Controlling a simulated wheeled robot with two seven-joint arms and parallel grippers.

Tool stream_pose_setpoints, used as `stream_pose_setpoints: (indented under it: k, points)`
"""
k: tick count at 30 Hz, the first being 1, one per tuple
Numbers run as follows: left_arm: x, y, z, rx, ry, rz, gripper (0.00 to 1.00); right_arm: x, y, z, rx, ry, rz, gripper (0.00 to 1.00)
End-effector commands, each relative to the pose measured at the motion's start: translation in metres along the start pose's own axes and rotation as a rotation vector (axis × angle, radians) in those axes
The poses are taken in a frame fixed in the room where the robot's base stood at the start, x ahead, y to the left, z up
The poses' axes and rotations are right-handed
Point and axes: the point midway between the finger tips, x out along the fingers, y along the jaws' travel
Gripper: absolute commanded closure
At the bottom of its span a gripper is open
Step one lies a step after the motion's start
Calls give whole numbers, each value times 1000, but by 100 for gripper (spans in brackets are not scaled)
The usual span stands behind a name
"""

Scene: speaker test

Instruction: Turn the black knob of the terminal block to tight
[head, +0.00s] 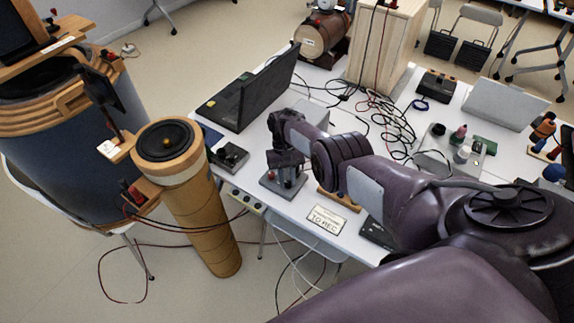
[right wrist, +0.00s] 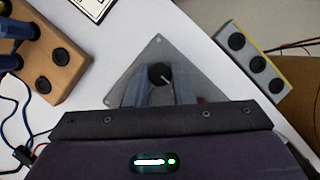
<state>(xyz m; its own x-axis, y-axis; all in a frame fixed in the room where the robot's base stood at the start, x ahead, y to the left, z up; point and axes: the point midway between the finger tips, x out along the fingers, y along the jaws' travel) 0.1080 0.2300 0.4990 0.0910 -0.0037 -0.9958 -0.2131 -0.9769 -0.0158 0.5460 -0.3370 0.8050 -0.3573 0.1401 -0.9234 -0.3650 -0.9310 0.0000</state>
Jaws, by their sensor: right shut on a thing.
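The terminal block (head: 269,184) is a small grey plate with posts near the front edge of the white table. In the right wrist view its grey plate (right wrist: 153,48) lies between the fingers and beyond them. The black knob (right wrist: 160,70) shows at the fingertips, with a thin pale line on its top. My right gripper (right wrist: 160,82) is shut on the black knob from above, one finger on each side. In the head view my right gripper (head: 286,174) stands over the block and hides most of the knob. My left gripper is not in view.
An open black laptop (head: 250,97) stands behind the block, with tangled cables (head: 385,115) to its right. A small black box (head: 230,154) is left of the block. A lettered sign (head: 327,219) lies at the front edge. A tall cylindrical speaker (head: 195,205) stands on the floor at left.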

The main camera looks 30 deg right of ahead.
Motion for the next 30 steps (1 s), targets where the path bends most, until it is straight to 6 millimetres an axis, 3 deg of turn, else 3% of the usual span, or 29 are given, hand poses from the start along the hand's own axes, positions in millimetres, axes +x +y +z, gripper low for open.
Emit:
stream_pose_setpoints:
  k: [17,18,22,30]
  points:
    - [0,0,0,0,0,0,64,1,0,0,33,-1,-13,100]
    - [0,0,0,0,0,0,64,1,0,0,33,-1,-13,76]
    - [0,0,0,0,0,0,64,1,0,0,32,-1,-13,58]
    - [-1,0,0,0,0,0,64,0,0,0,32,0,-13,56]
